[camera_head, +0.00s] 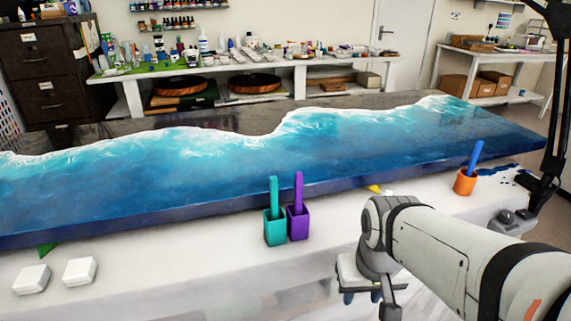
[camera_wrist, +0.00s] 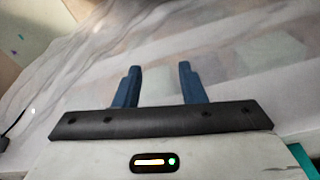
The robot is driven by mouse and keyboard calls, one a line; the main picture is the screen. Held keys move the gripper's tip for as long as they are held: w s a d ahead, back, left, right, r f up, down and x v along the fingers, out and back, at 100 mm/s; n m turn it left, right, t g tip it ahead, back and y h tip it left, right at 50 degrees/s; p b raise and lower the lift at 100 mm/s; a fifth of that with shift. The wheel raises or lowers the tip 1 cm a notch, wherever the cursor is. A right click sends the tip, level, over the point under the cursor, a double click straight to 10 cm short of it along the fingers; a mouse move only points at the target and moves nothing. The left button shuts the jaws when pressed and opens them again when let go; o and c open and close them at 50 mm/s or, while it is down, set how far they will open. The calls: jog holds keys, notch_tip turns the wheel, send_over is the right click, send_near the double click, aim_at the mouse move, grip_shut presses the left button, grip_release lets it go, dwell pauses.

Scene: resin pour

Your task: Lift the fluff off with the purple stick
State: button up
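The purple stick (camera_head: 298,188) stands upright in a purple square holder (camera_head: 298,224) on the white covered table, in front of the resin slab (camera_head: 200,170). The slab has blue water and white wave patterns. I cannot make out any fluff on it. My gripper (camera_head: 362,297) is to the right of the purple holder and nearer the camera, apart from it. In the wrist view my gripper (camera_wrist: 160,70) has its two blue fingers apart, with nothing between them but a pale blurred surface.
A teal holder (camera_head: 275,231) with a teal stick (camera_head: 273,196) stands left of the purple one. An orange cup (camera_head: 465,182) with a blue stick (camera_head: 475,157) is at the right. Two white blocks (camera_head: 80,271) lie at the front left. A dark lamp arm (camera_head: 553,120) stands far right.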

jog(key=shift+d, duration=0.15)
notch_tip(320, 180, up, 24)
jog(key=n+g+p, duration=0.2)
jog(key=n+p, duration=0.1)
jog(key=p, duration=2.3)
send_over(299, 173)
jog(key=shift+s+f, duration=0.15)
jog(key=shift+f, duration=0.05)
jog(key=shift+f+p, duration=0.1)
jog(key=shift+p, duration=0.2)
notch_tip(299, 173, down, 8)
jog(key=shift+r+p, duration=0.15)
jog(key=shift+p, duration=0.6)
jog(key=shift+c, duration=0.4)
grip_shut()
